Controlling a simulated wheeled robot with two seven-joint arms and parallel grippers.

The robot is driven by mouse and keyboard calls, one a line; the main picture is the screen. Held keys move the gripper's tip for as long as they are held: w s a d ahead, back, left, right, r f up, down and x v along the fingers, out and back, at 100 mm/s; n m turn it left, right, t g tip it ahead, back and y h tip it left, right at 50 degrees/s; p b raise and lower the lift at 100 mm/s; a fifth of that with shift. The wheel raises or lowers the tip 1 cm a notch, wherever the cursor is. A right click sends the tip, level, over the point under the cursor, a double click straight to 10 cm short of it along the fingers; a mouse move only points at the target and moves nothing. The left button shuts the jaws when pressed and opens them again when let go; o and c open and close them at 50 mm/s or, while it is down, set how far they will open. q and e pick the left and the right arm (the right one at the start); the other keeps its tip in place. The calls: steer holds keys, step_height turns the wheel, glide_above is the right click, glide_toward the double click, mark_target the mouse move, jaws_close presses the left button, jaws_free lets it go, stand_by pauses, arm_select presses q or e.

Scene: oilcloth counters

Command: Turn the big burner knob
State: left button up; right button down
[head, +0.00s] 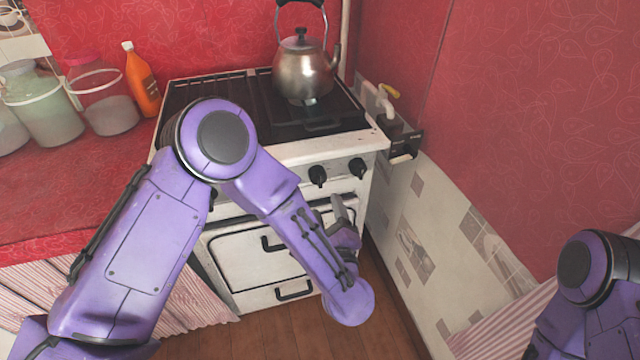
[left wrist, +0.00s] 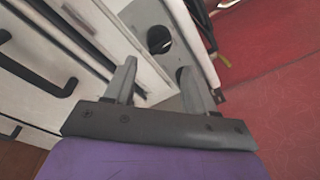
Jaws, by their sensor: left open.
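The white stove (head: 285,155) has black burner knobs on its front panel. One knob (head: 318,175) and another further right (head: 357,167) show clearly; my left arm covers the left part of the panel. I cannot tell which knob is the big one. My left gripper (head: 340,205) is open and empty, just below and in front of these two knobs. In the left wrist view its two fingers (left wrist: 157,68) point at the panel, apart from a round black knob (left wrist: 158,40).
A metal kettle (head: 304,72) stands on the stove top. Black handles (head: 293,291) stick out from the stove's front below the panel. Jars (head: 103,100) and an orange bottle (head: 142,80) stand on the red counter (head: 60,195). A tiled wall is close on the right.

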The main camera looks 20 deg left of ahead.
mark_target(320, 184)
arm_select(q)
steer(key=p+x, duration=0.1)
steer(key=x, duration=0.8)
steer(key=shift+w+a+f, duration=0.1)
steer(key=shift+w+a, duration=0.1)
steer(key=shift+w, duration=0.1)
steer(key=c, duration=0.7)
